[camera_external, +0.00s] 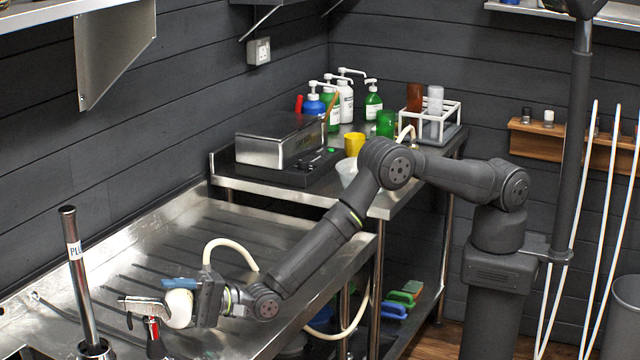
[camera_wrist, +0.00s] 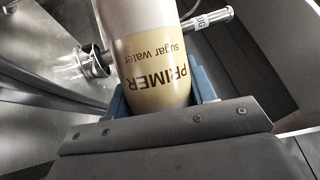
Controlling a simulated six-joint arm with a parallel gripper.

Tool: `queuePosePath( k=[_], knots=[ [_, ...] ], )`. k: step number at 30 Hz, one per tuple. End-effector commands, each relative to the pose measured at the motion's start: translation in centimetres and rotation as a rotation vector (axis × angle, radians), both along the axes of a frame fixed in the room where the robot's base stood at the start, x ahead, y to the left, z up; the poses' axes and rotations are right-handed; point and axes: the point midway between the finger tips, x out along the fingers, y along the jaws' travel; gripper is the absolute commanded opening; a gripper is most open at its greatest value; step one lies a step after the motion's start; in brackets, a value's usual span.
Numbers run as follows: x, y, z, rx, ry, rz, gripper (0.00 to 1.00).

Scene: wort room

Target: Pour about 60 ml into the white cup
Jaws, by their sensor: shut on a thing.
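My gripper (camera_external: 184,290) is shut on a cream bottle (camera_external: 180,308) at the lower left of the outside view, over the steel sink. In the wrist view the bottle (camera_wrist: 155,75) is between the blue jaws, with a tan label reading "PRIMER sugar water". Its far end is cut off by the frame's top, and its exact tilt is hard to tell. A whitish cup (camera_external: 347,172) stands on the bench behind my arm, partly hidden by it, well away from the bottle. No liquid stream shows.
A chrome tap (camera_external: 146,306) and an upright metal pipe (camera_external: 80,275) are close to my gripper. The bench holds a yellow cup (camera_external: 354,143), a green cup (camera_external: 386,123), a steel box (camera_external: 280,142), pump bottles (camera_external: 345,98) and a white rack (camera_external: 436,120).

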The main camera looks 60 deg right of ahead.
Motion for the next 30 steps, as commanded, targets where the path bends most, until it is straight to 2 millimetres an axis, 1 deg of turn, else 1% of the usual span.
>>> queuePosePath(
  k=[9,11,12,13,15,16,18,30],
  knots=[
    [0.0,0.0,0.0,-0.001,-0.002,0.0,0.23],
    [-0.1,0.1,-0.7,-0.07,-0.045,0.0,0.23],
    [-0.1,0.3,-0.5,-0.131,-0.089,0.0,0.23],
    [-0.1,0.3,1.1,-0.157,-0.112,0.0,0.23],
    [-0.2,0.4,3.1,-0.233,-0.161,0.001,0.23],
    [-0.5,0.7,1.9,-0.282,-0.183,0.003,0.23],
    [-0.8,1.1,0.9,-0.35,-0.226,0.003,0.23],
    [-0.5,0.9,0.1,-0.484,-0.316,0.003,0.23]
  ],
)
